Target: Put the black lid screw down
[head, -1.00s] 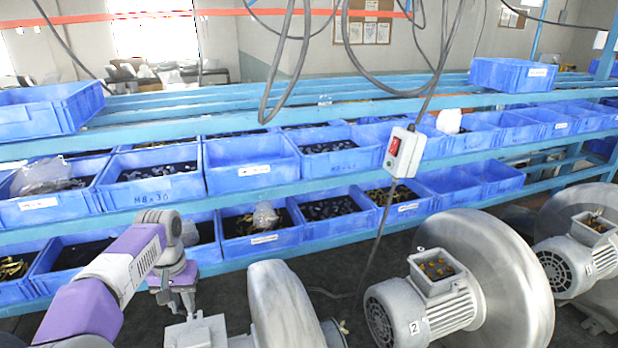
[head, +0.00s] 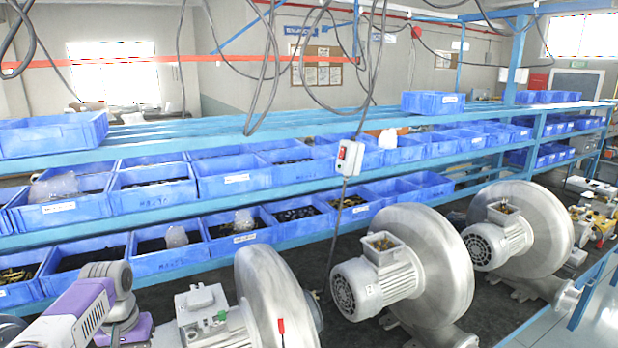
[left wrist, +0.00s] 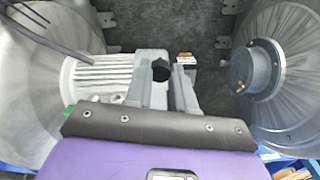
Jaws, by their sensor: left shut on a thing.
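The black lid screw (left wrist: 160,71) shows in the left wrist view as a small dark knob between the fingers of my left gripper (left wrist: 159,80). The gripper is shut on it, over a grey motor housing (left wrist: 97,76). Whether the screw touches anything below cannot be told. In the head view my left arm comes in at the lower left, beside the nearest motor with its terminal box (head: 201,300); the fingertips and the screw cannot be made out there. My right gripper is in neither view.
Blue parts bins (head: 240,232) fill the rack behind the bench. More blowers (head: 420,265) stand to the right of the nearest one (head: 268,290). A switch box (head: 349,158) hangs on a cable. A red-tipped item (head: 281,326) shows at the bottom edge.

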